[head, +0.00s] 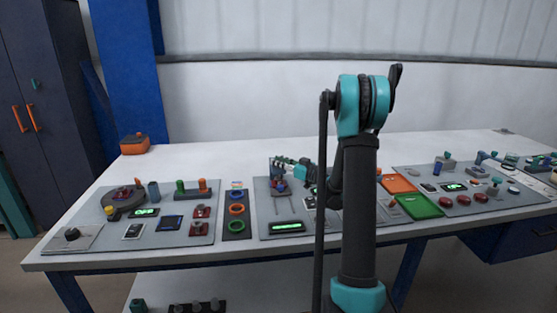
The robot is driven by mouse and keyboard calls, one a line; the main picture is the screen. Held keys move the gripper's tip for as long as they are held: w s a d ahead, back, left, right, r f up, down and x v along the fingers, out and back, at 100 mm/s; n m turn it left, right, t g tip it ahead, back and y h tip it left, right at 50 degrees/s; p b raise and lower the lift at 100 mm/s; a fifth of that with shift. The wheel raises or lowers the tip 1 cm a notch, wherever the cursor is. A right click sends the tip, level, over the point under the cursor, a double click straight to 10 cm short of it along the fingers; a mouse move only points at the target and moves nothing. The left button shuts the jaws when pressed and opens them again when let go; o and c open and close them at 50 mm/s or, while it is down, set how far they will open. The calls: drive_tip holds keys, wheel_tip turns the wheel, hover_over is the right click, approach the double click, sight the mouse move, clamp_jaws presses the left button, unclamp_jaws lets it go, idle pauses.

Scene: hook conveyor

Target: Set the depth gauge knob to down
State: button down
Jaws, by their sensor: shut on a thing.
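My gripper (279,174) is over the upper left part of the middle grey panel (264,218). It is shut on a small knob (280,186) with blue and red parts, at the top of a slotted plate. The fingers cover much of this knob, so its exact position is hard to tell. I cannot read a label that names it as the depth gauge knob. A green lit display (287,227) is on the same panel below it.
A left panel (112,233) carries buttons, levers and a green display. A strip of colored rings (237,209) lies between the panels. Orange (398,183) and green (420,206) trays sit to the right, beside another panel (470,208). My arm hides part of the middle. The table's back is mostly clear.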

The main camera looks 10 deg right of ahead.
drive_tip(key=shift+f, duration=0.2)
drive_tip(key=c, duration=1.2)
unclamp_jaws()
drive_tip(key=v, duration=1.2)
